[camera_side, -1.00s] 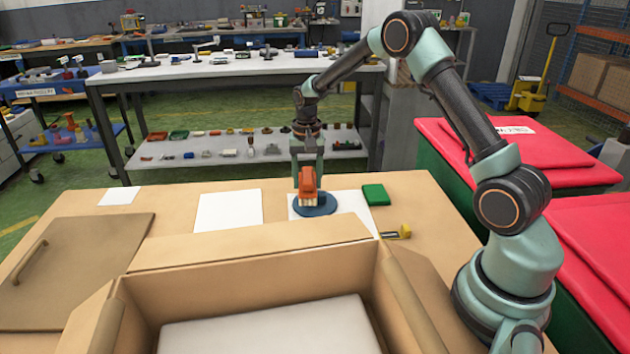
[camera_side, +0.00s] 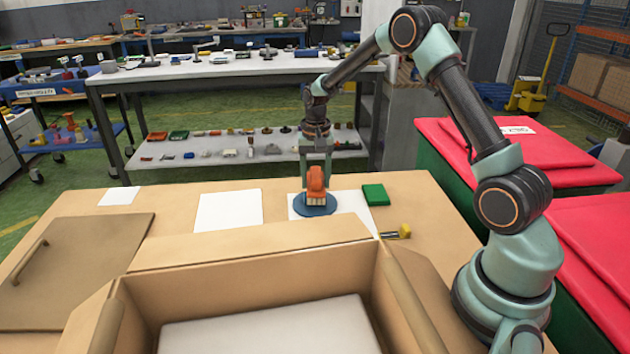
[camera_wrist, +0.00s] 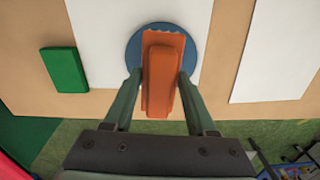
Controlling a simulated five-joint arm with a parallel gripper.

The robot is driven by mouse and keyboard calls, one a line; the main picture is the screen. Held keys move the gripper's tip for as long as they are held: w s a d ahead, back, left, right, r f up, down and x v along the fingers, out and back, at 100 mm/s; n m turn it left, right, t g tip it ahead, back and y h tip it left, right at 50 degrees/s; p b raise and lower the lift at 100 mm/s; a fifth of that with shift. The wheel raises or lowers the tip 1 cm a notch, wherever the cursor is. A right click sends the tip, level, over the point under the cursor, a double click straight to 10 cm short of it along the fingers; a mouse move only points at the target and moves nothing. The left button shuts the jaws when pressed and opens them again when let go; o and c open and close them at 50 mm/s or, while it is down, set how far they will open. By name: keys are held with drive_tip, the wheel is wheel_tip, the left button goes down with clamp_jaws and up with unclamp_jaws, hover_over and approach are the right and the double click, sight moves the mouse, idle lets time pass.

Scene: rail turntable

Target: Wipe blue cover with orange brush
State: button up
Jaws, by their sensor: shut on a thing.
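The orange brush (camera_side: 316,181) is held in my gripper (camera_side: 316,172), with its pale bristles pointing down. The blue cover (camera_side: 328,209) is a flat round disc lying on a white sheet (camera_side: 352,203) on the table. The brush is over the blue cover and appears to touch it. In the wrist view, my gripper's two fingers (camera_wrist: 160,88) close on either side of the orange brush (camera_wrist: 160,65). The brush hides the middle of the blue cover (camera_wrist: 190,53), and its rim shows around it.
Another white sheet (camera_side: 228,211) is to the left. A large open cardboard box (camera_side: 250,247) fills the front. The table's left back is mostly clear.

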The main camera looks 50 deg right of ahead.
sight(305, 194)
drive_tip(key=shift+w+a, duration=0.9)
drive_tip(key=shift+a, duration=0.1)
drive_tip(key=shift+s+d+r, duration=0.1)
drive_tip(key=shift+s+d, duration=1.6)
drive_tip(key=shift+d, duration=0.1)
drive_tip(key=shift+w+a, duration=1.7)
drive_tip(key=shift+a, duration=0.05)
drive_tip(key=shift+s+d+f, duration=0.2)
drive_tip(key=shift+s+d, duration=1.55)
drive_tip(key=shift+w+a+r, duration=0.15)
drive_tip(key=shift+w+a, duration=1.65)
wheel_tip(305, 194, up, 8)
